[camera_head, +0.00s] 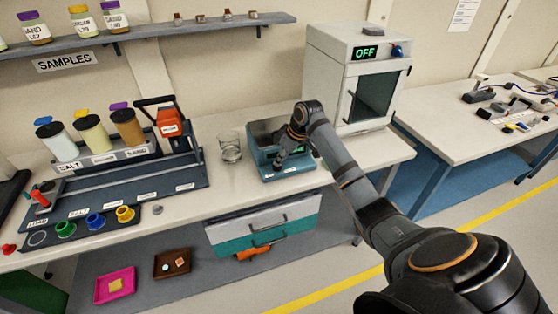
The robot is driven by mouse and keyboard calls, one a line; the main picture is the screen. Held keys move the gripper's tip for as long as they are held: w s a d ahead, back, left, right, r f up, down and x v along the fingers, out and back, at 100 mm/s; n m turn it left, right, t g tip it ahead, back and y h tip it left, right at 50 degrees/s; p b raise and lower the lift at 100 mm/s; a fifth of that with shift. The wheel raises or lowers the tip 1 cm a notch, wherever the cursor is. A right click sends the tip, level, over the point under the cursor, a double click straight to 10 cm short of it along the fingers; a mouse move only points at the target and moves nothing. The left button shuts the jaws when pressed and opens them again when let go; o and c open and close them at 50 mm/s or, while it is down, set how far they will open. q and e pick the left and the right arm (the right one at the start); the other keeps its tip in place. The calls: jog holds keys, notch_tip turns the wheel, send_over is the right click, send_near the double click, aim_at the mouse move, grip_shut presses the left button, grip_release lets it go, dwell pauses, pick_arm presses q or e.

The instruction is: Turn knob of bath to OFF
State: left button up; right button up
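The bath (263,165) is a small blue-teal box with an open basin, standing on the bench left of the white oven. Small white labels show on its front edge. My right gripper (281,160) points down at the front of the bath, over or against its front panel. The gripper and wrist cover much of that panel, so the knob and its setting are hidden. The fingers are small and dark, and I cannot tell whether they are open or shut. My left gripper is not in view.
The white oven (335,88) with a green OFF display (366,52) stands right of the bath. A glass beaker (230,147) stands close to its left. A dark rack (180,171) with jars is further left. Drawers (265,225) hang below the bench.

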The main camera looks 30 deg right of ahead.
jog(key=shift+x, duration=1.2)
jog(key=shift+c, duration=0.4)
grip_shut()
